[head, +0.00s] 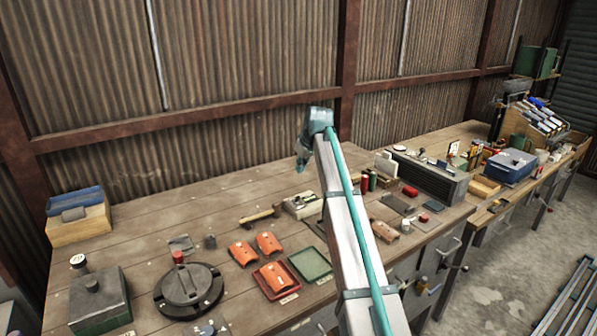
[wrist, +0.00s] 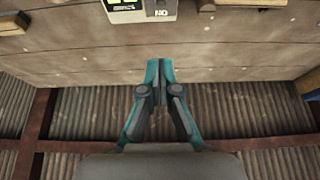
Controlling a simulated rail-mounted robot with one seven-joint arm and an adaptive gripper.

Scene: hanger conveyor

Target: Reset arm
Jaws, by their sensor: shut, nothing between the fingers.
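My arm reaches out over the workbench in the head view. My gripper (head: 300,165) hangs at its end, above the back part of the wooden bench top (head: 150,222). In the wrist view my gripper (wrist: 160,68) shows its two teal and dark fingers closed together at the tips, with nothing between them. The gripper is apart from the objects on the bench.
Orange curved pieces (head: 243,252) and a green tray (head: 310,263) lie near the bench front. A round dark fixture (head: 188,288) and a grey box (head: 99,300) stand front left. A corrugated wall (head: 250,50) closes off the back. The back left bench top is mostly clear.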

